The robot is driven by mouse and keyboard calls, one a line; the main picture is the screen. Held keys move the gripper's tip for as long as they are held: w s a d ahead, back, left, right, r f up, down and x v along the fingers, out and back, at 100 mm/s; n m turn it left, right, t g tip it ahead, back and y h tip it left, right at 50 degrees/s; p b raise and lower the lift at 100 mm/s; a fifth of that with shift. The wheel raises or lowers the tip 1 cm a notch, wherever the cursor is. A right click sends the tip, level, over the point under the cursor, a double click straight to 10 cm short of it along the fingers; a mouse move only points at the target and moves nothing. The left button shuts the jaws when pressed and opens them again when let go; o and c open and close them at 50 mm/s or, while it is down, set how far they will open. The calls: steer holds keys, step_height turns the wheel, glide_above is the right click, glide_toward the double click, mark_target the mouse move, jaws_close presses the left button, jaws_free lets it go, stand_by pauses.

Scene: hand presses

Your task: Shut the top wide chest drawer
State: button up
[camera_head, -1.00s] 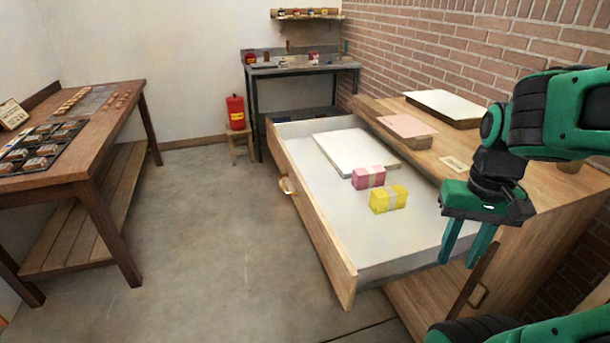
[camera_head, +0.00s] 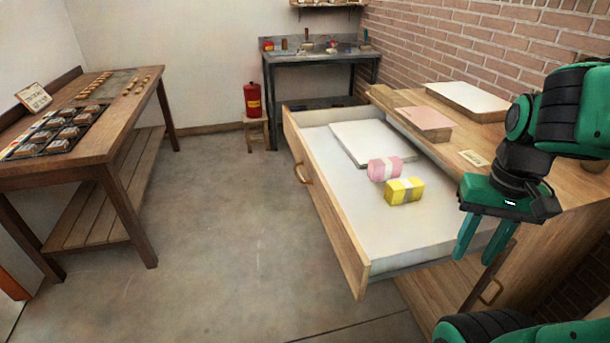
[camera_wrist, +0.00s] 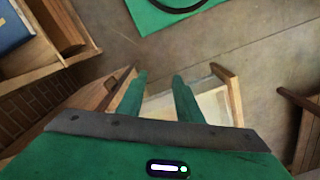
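The top wide chest drawer (camera_head: 330,205) is pulled far out of the wooden chest (camera_head: 550,215) in the head view. Its front faces left and carries a small handle (camera_head: 302,173). Inside lie a white board (camera_head: 365,143), a pink bundle (camera_head: 384,168) and a yellow bundle (camera_head: 404,191). My gripper (camera_head: 474,245) hangs at the drawer's near right side, close to the chest, fingers pointing down and apart, with nothing between them. In the wrist view the open fingers of my gripper (camera_wrist: 158,82) show in front of part of the pale drawer (camera_wrist: 210,103).
A wooden workbench (camera_head: 105,140) stands at the left. A red canister (camera_head: 252,100) sits on a stool (camera_head: 257,131) at the back, beside a grey bench (camera_head: 318,58). The floor (camera_head: 225,225) between workbench and drawer is clear. A lower handle (camera_head: 491,291) shows on the chest.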

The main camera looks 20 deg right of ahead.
steer(key=w, duration=0.3)
steer(key=shift+w+d+r, duration=0.15)
steer(key=shift+d+r, duration=0.1)
steer(key=shift+r, duration=0.05)
jaws_close()
steer(key=w+a+f+n+h, duration=0.1)
steer(key=w+a+h, duration=0.15)
steer(key=w, duration=0.75)
steer(key=w+a+f+n+h, duration=0.1)
steer(key=w+a, duration=0.2)
steer(key=w, duration=0.7)
steer(key=w+a+f+n+t+h, duration=0.15)
steer(key=w+a+f, duration=0.25)
steer(key=w+a, duration=0.55)
steer(key=w+a+f+n+t+h, duration=0.1)
steer(key=w+a+f+n+t, duration=0.15)
steer(key=w+a, duration=0.7)
glide_toward(318, 199)
steer(key=shift+m+t, duration=0.4)
steer(key=shift+s+x, duration=0.15)
steer(key=shift+x, duration=0.95)
steer(key=shift+s+x, duration=0.15)
steer(key=shift+x, duration=1)
